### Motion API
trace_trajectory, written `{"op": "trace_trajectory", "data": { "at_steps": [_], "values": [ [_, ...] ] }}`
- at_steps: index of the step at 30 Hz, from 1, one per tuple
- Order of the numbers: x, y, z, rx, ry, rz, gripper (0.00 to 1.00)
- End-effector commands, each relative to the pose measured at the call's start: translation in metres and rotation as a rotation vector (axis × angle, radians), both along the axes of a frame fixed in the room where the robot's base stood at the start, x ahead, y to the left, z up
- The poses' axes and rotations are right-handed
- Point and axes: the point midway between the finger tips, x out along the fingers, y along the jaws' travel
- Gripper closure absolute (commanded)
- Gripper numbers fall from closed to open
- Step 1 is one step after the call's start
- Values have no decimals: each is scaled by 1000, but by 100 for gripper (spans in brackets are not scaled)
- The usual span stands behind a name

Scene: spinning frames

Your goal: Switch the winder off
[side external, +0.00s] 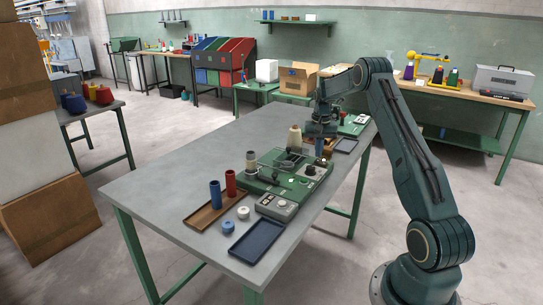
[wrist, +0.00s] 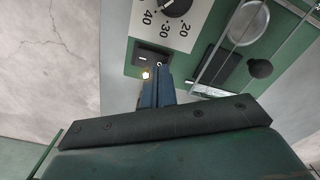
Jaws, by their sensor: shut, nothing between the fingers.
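The green winder (side external: 262,182) stands on the grey table, with cones and posts on it. In the wrist view its panel (wrist: 118,62) shows a black dial (wrist: 174,5) on a white scale marked 20, 30 and 40. A dark rocker switch (wrist: 152,58) sits below the scale, and a small lamp (wrist: 146,75) beside it glows pale yellow. My gripper (side external: 319,154) hangs over the winder's far right end. In the wrist view my gripper (wrist: 160,70) is shut and empty, its blue fingertips just below the switch. I cannot tell whether they touch the panel.
A grey control box (side external: 279,205), a blue tray (side external: 256,240) and a brown tray (side external: 205,217) with blue and red tubes lie at the table's near end. Rods (wrist: 222,50) and a round metal disc (wrist: 249,20) stand right of the dial. The table's left side is clear.

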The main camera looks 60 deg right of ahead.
Motion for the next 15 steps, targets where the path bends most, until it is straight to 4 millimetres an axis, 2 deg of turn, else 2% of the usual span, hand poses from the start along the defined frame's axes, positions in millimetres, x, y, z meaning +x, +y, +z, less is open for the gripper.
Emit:
{"op": "trace_trajectory", "data": {
  "at_steps": [15],
  "values": [
    [0, 0, -3, 1, 0, 0, 100]
  ]
}}
